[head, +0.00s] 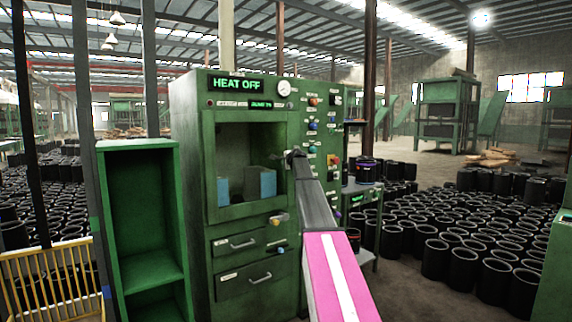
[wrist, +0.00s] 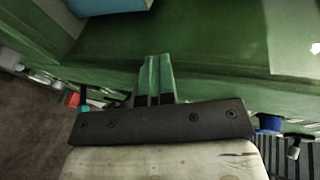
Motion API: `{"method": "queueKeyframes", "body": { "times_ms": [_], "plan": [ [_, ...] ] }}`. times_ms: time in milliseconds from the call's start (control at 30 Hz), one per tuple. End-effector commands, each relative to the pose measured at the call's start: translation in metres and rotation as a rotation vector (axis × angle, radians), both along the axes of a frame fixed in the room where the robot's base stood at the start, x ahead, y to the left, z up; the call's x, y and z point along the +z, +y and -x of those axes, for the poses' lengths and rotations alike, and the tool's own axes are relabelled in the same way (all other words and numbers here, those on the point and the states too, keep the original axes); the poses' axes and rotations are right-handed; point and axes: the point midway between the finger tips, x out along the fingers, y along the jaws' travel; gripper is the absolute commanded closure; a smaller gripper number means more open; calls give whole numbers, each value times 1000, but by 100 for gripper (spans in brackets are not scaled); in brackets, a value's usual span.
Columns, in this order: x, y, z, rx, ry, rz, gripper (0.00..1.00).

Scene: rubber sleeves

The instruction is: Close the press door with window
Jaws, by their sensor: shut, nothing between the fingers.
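The green press (head: 188,130) stands at the middle of the head view under a "HEAT OFF" display. Its door (head: 243,214) is a green frame around a window (head: 235,140), across the front of the press. It looks shut or nearly so; I cannot tell whether a small gap remains. Blue blocks (head: 262,183) show behind the window. My gripper (head: 293,156) is at the door's right edge in the head view, shut and empty. In the wrist view its fingertips (wrist: 155,60) are together, close to a green surface (wrist: 200,50). Contact cannot be made out.
Drawers with handles (head: 246,244) lie below the door. Buttons and a gauge (head: 284,88) are on the panel at the right. Many black sleeves (head: 435,258) cover the floor at right.

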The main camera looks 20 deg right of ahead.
Motion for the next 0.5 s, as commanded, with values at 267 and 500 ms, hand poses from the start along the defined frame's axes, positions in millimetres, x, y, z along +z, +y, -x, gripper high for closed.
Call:
{"method": "queueKeyframes", "body": {
  "times_ms": [267,500],
  "plan": [
    [4,-7,39,-1,-5,1,100],
    [19,-25,89,-2,-3,1,100]
  ]
}}
